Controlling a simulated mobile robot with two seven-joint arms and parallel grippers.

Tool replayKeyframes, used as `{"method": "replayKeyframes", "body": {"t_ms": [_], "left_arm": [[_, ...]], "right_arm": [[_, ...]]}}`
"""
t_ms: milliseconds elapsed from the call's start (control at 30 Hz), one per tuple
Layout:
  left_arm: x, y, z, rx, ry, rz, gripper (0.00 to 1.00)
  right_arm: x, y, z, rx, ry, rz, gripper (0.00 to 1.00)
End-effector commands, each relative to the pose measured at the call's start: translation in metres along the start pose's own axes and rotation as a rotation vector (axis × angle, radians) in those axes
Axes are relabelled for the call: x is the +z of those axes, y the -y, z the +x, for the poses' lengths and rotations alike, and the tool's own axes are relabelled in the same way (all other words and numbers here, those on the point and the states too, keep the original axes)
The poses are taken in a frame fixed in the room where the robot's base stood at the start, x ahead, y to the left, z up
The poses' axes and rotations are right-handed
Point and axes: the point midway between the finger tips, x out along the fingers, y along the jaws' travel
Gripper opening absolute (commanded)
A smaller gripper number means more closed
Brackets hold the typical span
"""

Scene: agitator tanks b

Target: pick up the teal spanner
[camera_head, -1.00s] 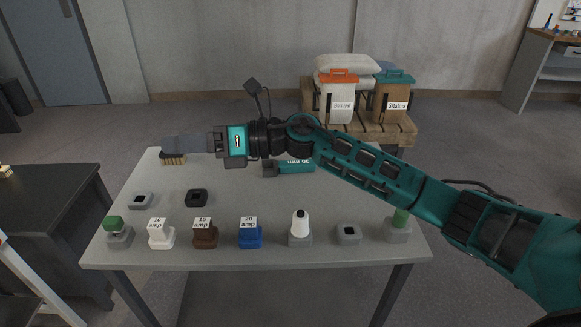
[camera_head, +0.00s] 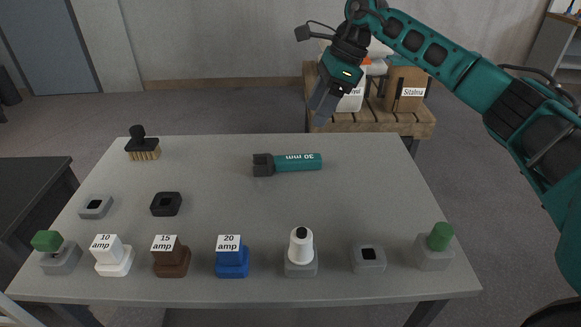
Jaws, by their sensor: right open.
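The teal spanner (camera_head: 298,163) lies flat on the grey table towards the back middle. Its dark jaw end points left, and "30 mm" is printed upside down on its teal handle. My right gripper (camera_head: 322,108) is raised above the table's back edge, above and slightly right of the spanner in the picture, apart from it. It is open, with nothing seen in it, and its fingers point down. The spanner is fully in view. My left gripper is not in view.
A brush (camera_head: 143,148) stands at the table's back left. Along the front are a white 10 amp piece (camera_head: 110,256), a brown 15 amp piece (camera_head: 170,257), a blue 20 amp piece (camera_head: 232,258) and several grey bases. Behind is a wooden pallet (camera_head: 412,122) with containers. The table around the spanner is clear.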

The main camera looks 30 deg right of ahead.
Motion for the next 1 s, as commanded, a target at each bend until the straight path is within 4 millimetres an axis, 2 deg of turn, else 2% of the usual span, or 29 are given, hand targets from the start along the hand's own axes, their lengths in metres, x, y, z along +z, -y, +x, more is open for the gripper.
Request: {"method": "replayKeyframes", "body": {"t_ms": [333,667,1000], "left_arm": [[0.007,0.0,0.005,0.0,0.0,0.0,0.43],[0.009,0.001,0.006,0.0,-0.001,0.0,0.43],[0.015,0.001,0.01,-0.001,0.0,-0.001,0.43]], "right_arm": [[0.001,-0.002,0.059,0.004,0.0,0.0,0.64],[0.003,-0.003,0.084,0.001,0.001,-0.001,0.64],[0.007,-0.008,0.128,0.001,0.001,0.0,0.64]]}}
